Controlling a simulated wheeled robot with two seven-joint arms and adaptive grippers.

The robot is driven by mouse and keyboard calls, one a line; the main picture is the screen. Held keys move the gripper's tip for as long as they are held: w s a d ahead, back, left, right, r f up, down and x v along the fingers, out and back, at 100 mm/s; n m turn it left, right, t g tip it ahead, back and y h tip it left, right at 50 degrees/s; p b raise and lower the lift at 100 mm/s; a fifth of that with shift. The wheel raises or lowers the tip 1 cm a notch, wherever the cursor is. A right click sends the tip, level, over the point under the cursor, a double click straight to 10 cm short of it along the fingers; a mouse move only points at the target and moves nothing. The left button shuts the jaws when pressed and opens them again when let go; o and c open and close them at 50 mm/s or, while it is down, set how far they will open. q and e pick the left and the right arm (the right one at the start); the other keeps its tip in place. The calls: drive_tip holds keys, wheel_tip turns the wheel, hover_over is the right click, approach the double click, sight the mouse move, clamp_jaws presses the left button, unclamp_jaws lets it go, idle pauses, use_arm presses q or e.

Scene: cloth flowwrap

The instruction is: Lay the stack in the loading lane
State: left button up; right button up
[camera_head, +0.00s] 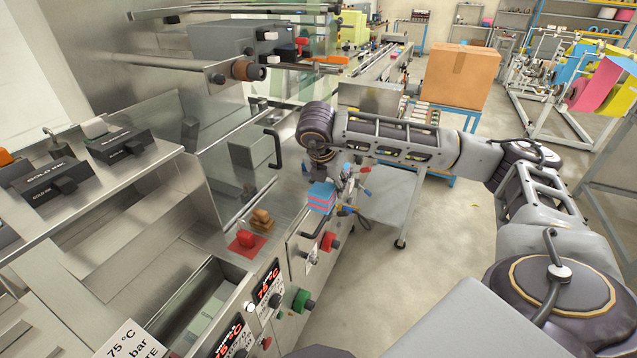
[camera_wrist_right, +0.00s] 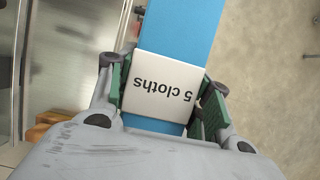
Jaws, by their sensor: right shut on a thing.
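The stack of folded cloths (camera_head: 321,196) shows blue and pink layers in the head view. In the right wrist view the stack (camera_wrist_right: 178,35) is blue with a white paper band (camera_wrist_right: 165,88) reading "5 cloths", upside down. My right gripper (camera_head: 345,186) is shut on the stack, its green-padded fingers (camera_wrist_right: 165,95) on both sides of the band. It holds the stack in front of the machine's front panel, close to its edge. My left gripper is not in view. I cannot tell for sure which part is the loading lane.
The steel machine (camera_head: 130,215) fills the left, with clear guards and a black handle (camera_head: 272,148). A cardboard box (camera_head: 462,75) stands behind. Open floor lies right.

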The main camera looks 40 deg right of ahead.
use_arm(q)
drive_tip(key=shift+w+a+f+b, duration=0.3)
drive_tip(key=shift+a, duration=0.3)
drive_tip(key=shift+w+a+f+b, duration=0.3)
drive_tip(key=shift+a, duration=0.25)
use_arm(e)
drive_tip(key=s+d, duration=0.2)
drive_tip(key=s, duration=0.1)
drive_tip(key=s+d, duration=0.1)
drive_tip(key=s, duration=0.1)
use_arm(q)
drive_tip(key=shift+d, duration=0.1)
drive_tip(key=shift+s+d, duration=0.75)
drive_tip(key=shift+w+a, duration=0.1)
